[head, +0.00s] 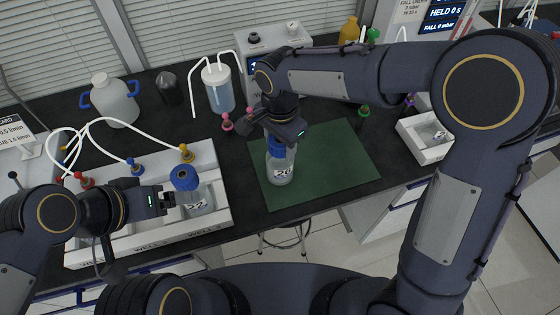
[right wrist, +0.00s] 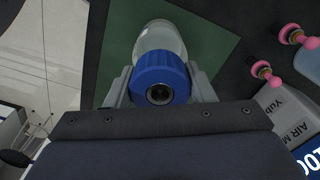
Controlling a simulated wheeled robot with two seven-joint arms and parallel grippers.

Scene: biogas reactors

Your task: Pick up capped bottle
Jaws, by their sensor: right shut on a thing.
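A clear bottle (head: 280,172) marked 20 with a blue cap is at the green mat (head: 340,165) in the head view. My right gripper (head: 277,138) comes down from above and is shut on it at the cap. In the right wrist view the blue cap (right wrist: 160,82) sits between the two fingers, with the clear bottle body (right wrist: 160,40) beyond it over the mat. I cannot tell whether its base touches the mat. A second blue-capped bottle (head: 198,203), marked 22, stands in the white well tray (head: 120,244). My left gripper (head: 170,200) is beside it, its jaw gap unclear.
A white jug (head: 112,100), a dark bottle (head: 168,88) and a clear vessel with tubes (head: 218,90) stand behind. A pink-topped fitting (head: 227,123) is left of the mat. A white tray (head: 420,140) is at right. The mat's right part is clear.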

